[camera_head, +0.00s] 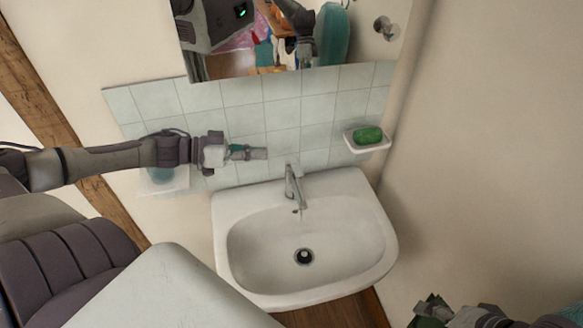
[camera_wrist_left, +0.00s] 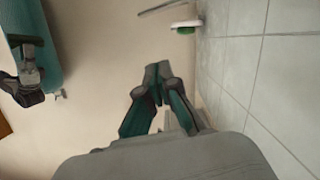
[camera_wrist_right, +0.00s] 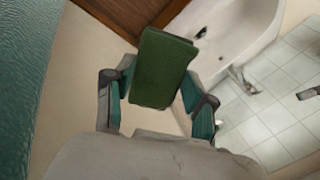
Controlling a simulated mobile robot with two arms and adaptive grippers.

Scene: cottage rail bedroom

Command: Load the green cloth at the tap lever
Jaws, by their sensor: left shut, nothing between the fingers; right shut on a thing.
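The green cloth (camera_wrist_right: 160,70) looks like a stiff folded pad in the right wrist view, held between the two fingers of my right gripper (camera_wrist_right: 158,92). In the head view my right gripper (camera_head: 432,310) is at the bottom right, with a dark green edge of the cloth showing. The grey tap (camera_head: 293,187) with its lever stands upright at the back of the basin. My left gripper (camera_head: 262,153) is shut and empty, in front of the tiles, above and left of the tap. Its closed fingertips show in the left wrist view (camera_wrist_left: 158,82).
The white basin (camera_head: 250,245) is empty, with a dark drain. A soap dish (camera_head: 382,145) with green soap (camera_head: 368,135) is on the right wall side. Another shelf (camera_head: 168,185) sits behind my left arm. A mirror (camera_head: 290,60) hangs above the tiles.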

